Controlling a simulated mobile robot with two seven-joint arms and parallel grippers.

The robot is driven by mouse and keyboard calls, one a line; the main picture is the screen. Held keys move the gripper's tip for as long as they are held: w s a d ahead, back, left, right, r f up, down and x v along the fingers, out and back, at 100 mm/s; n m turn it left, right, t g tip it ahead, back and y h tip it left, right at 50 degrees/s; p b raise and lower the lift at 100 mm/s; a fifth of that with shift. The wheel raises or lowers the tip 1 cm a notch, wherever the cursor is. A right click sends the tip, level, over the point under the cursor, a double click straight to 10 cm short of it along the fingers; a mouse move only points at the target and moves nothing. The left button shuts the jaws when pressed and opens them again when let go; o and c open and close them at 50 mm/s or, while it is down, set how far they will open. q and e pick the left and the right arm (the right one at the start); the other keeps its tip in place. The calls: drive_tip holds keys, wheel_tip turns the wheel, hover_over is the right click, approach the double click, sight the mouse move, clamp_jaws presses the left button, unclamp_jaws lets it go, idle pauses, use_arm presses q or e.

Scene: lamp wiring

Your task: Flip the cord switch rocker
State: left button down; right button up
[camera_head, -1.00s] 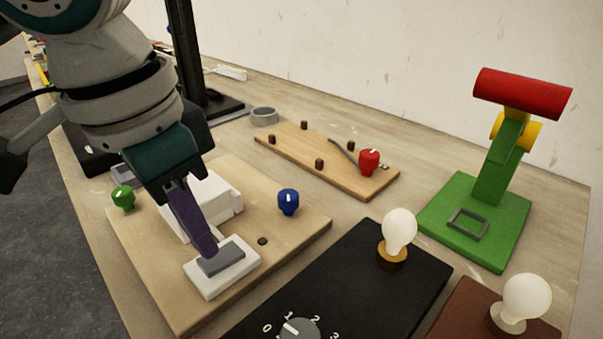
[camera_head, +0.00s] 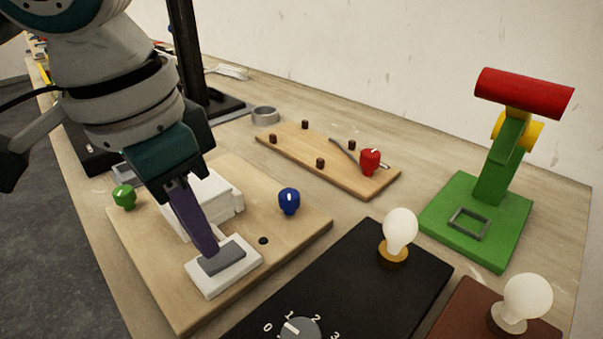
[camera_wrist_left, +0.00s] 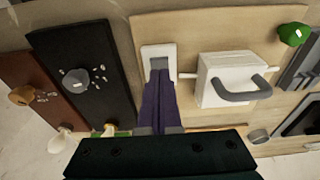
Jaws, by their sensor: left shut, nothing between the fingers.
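The cord switch is a white block with a grey rocker (camera_head: 224,258), at the front of a light wooden board (camera_head: 290,240). My left gripper (camera_head: 213,252) is shut and empty. Its purple fingers point down, with the tips at the rocker's far-left end; they look in contact or very close. In the left wrist view, the fingertips (camera_wrist_left: 160,76) cover most of the rocker (camera_wrist_left: 159,63), and the white switch housing (camera_wrist_left: 150,52) shows around them. Which way the rocker is tilted I cannot tell. My right gripper is not in view.
Behind the switch stands a white box (camera_head: 225,196), between a green knob (camera_head: 123,197) and a blue knob (camera_head: 289,200). A black dimmer board with a bulb (camera_head: 400,230) lies to the right. A green lamp base (camera_head: 450,225) stands further right.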

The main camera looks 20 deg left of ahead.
use_arm(q)
drive_tip(key=shift+f+b, duration=0.35)
drive_tip(key=shift+f, duration=0.5)
idle(0.7)
wheel_tip(320, 180, up, 7)
drive_tip(key=p, duration=0.9)
drive_tip(key=shift+r+p, duration=0.1)
drive_tip(key=shift+p, duration=0.3)
